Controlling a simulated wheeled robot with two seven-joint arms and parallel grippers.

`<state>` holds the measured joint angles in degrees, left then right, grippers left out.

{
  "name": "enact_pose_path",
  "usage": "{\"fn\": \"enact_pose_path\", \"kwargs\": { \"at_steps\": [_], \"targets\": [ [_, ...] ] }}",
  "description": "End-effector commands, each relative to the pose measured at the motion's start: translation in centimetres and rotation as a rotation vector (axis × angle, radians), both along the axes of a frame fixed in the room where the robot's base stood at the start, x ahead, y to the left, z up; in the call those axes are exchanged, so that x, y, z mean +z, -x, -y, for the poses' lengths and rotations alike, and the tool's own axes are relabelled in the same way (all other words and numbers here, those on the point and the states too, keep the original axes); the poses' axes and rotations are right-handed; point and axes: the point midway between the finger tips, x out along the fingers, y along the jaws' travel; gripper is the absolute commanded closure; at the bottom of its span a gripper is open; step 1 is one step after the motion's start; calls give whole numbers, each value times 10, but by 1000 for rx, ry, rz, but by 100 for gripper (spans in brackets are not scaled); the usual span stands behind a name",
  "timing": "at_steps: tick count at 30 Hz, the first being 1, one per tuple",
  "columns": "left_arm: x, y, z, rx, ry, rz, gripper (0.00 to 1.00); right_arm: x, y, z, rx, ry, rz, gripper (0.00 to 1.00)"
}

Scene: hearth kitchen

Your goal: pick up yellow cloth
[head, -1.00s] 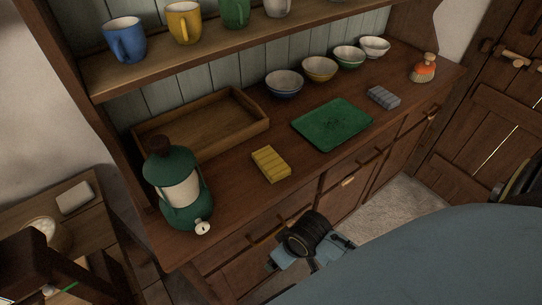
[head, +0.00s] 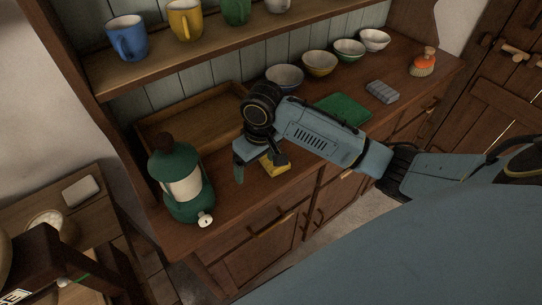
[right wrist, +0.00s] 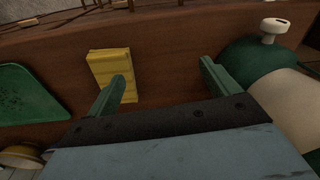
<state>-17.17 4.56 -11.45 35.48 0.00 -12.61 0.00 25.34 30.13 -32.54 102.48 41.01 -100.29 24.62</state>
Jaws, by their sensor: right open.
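The yellow cloth (head: 274,167) is a folded, ribbed block lying on the wooden counter. My right gripper (head: 258,172) is above the counter at the cloth, hiding part of it in the head view. In the right wrist view the gripper (right wrist: 168,80) is open, with its fingers wide apart. One finger overlaps the yellow cloth (right wrist: 112,66). The other finger is over bare wood on the side toward the green lantern. My left gripper is not in view.
A green lantern (head: 181,188) stands left of the gripper. A wooden tray (head: 196,112) lies behind it. A green board (head: 343,108) is to the right, partly behind my arm. A grey cloth (head: 382,91), bowls (head: 320,63) and an orange-topped brush (head: 424,63) are farther right.

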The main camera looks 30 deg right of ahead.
Motion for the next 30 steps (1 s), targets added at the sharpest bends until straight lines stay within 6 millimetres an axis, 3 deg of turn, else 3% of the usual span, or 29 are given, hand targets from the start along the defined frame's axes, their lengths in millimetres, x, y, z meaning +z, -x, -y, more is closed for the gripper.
{"fn": "enact_pose_path", "kwargs": {
  "at_steps": [1,4,9,12,24,30],
  "targets": [
    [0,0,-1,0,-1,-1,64,14,-17,16,-37,25,-10,13],
    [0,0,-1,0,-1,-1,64,37,-38,40,-109,51,-43,13],
    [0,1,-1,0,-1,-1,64,65,-57,67,-200,71,-73,13],
    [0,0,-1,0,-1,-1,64,69,-60,73,-226,73,-83,13],
    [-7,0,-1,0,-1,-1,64,3,-60,75,-231,73,-87,13],
    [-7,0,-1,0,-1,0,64,-11,-60,75,-229,73,-84,13]
  ]
}}
